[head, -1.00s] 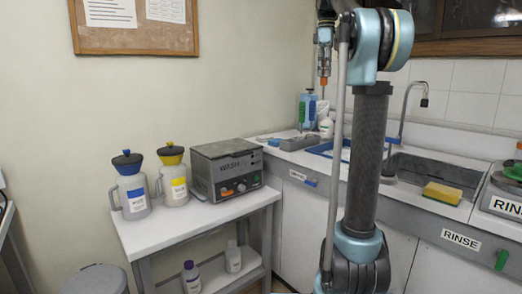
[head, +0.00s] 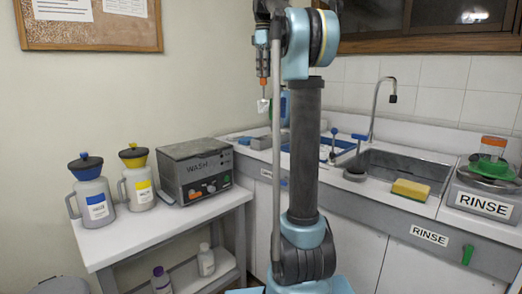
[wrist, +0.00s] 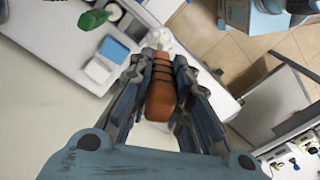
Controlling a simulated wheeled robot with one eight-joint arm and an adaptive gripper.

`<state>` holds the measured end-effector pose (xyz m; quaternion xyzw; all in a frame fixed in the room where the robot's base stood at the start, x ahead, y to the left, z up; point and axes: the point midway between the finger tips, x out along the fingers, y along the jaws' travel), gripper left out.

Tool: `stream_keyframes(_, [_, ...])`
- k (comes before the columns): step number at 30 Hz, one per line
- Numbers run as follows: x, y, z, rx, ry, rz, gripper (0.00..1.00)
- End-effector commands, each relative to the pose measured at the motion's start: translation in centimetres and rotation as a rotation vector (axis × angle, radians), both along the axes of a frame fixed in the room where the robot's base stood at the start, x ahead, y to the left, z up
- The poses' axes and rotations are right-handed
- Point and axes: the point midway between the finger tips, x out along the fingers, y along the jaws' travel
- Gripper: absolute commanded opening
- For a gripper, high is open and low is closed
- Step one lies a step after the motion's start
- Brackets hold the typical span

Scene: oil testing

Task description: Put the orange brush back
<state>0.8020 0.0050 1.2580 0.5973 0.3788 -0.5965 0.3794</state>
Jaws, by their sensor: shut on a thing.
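My gripper (head: 263,76) is raised high, left of my arm column in the head view, with its fingers pointing down. It is shut on the orange handle of the brush (head: 263,84). A whitish brush end (head: 263,106) hangs below, clear of the counter. In the wrist view, my gripper (wrist: 162,62) has its fingers on both sides of the brush's orange handle (wrist: 161,92). A pale round end shows beyond the fingertips. No holder for the brush can be clearly made out.
A grey WASH unit (head: 190,172) and blue-lidded (head: 93,203) and yellow-lidded (head: 138,187) jugs stand on a white side table. To the right are a sink (head: 385,168), a yellow sponge (head: 411,189) and a RINSE unit (head: 485,190) with a green lid. My arm hides part of the counter.

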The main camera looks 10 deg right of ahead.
Motion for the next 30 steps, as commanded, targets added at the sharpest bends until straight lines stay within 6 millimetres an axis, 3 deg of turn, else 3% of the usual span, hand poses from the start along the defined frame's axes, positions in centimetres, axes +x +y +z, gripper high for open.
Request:
stream_keyframes(6, [4.4,0.0,-3.9,0.003,-0.004,-0.287,0.0])
stream_keyframes(12, [6.7,0.0,-6.3,0.006,-0.005,-0.464,0.0])
stream_keyframes(24, [7.1,0.0,-11.8,0.007,-0.006,-0.503,0.0])
stream_keyframes(30, [7.1,0.0,-12.9,0.007,-0.006,-0.502,0.0])
